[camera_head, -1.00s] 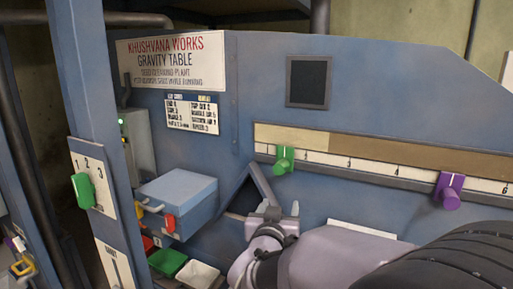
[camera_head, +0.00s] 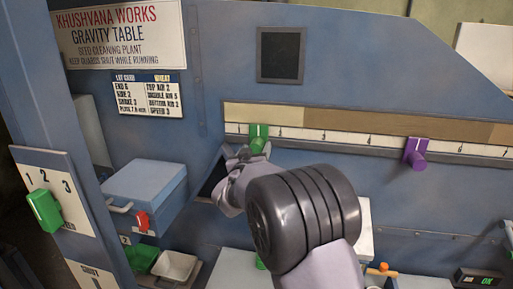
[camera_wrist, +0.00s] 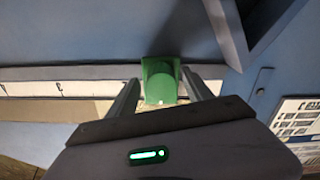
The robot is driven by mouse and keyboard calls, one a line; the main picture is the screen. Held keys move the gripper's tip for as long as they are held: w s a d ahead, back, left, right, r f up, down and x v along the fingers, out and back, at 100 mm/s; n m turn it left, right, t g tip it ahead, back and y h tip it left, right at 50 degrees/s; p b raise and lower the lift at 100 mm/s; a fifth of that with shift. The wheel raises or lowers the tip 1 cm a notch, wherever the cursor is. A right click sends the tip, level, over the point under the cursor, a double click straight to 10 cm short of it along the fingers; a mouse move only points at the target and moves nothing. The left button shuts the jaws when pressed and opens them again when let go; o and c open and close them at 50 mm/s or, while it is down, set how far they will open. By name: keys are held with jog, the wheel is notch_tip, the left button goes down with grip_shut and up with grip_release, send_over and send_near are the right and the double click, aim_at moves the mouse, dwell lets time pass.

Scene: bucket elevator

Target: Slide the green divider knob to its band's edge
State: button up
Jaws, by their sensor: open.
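The green divider knob (camera_head: 258,139) sits on the numbered scale rail (camera_head: 340,138) near its left end, below a band of light and darker brown. The purple knob (camera_head: 415,153) sits further right on the same rail. My gripper (camera_head: 240,156) is just below and left of the green knob in the head view, which hides part of its fingers. In the wrist view, the green knob (camera_wrist: 160,80) lies between the two open fingers of my gripper (camera_wrist: 163,95). I cannot tell whether either finger touches it.
A blue box (camera_head: 146,190) with a red latch stands at left. A post with a green selector (camera_head: 44,210) is further left. A lot card (camera_head: 138,95) hangs above the box. Small green and white bins (camera_head: 176,266) are below. The panel face right of my arm is fairly clear.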

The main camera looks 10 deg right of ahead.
jog(key=shift+x, duration=0.75)
jog(key=shift+a, duration=0.1)
grip_shut()
jog(key=s+d+b, duration=0.1)
jog(key=d+b, duration=0.1)
jog(key=d, duration=0.2)
jog(key=s+d+b, duration=0.2)
jog(key=d, duration=0.2)
jog(key=s+d+b, duration=0.2)
jog(key=d, duration=0.3)
jog(key=shift+s+b, duration=0.2)
jog(key=shift+b, duration=0.2)
grip_release()
